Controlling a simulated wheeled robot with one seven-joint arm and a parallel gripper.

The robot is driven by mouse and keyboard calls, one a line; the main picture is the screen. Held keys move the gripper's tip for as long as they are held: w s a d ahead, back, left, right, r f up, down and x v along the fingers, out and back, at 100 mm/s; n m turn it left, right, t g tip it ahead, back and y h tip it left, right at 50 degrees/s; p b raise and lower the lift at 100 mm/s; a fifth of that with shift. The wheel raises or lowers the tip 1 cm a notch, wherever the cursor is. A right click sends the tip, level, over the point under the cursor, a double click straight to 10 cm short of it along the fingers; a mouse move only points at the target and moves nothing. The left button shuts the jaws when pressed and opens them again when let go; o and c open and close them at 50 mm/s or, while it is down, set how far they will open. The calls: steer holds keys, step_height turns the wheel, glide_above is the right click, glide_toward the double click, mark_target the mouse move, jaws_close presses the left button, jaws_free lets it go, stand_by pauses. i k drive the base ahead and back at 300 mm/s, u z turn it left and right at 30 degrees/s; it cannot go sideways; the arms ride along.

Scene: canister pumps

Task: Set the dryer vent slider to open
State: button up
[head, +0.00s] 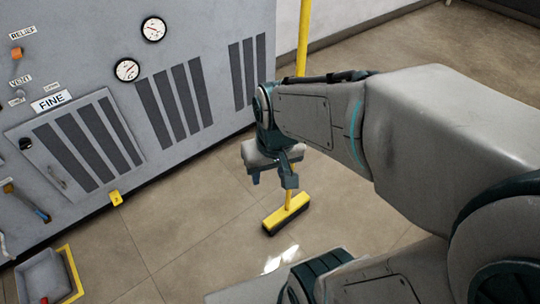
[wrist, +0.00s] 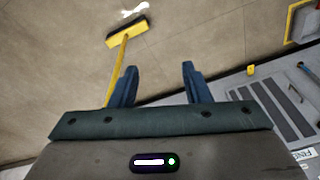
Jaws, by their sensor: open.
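The vent slider (head: 18,94) is a small grey knob on the grey machine front, under a VENT label at the far left of the head view. Small labels sit at its lower left and to its right; they are too small to read surely. The knob is at the left end, by the lower-left label. My gripper (head: 272,180) is open and empty, over the floor well to the right of the slider. Its two fingers also show in the wrist view (wrist: 159,78). The slider does not show in the wrist view.
A yellow broom (head: 287,212) stands just beyond my gripper. A FINE-labelled louvred door (head: 83,148) is below the slider. An orange knob (head: 16,54) under RELIEF is above it. A grey bin (head: 45,278) stands on the floor at lower left.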

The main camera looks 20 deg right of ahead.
mark_target(19, 93)
steer(key=u, duration=1.25)
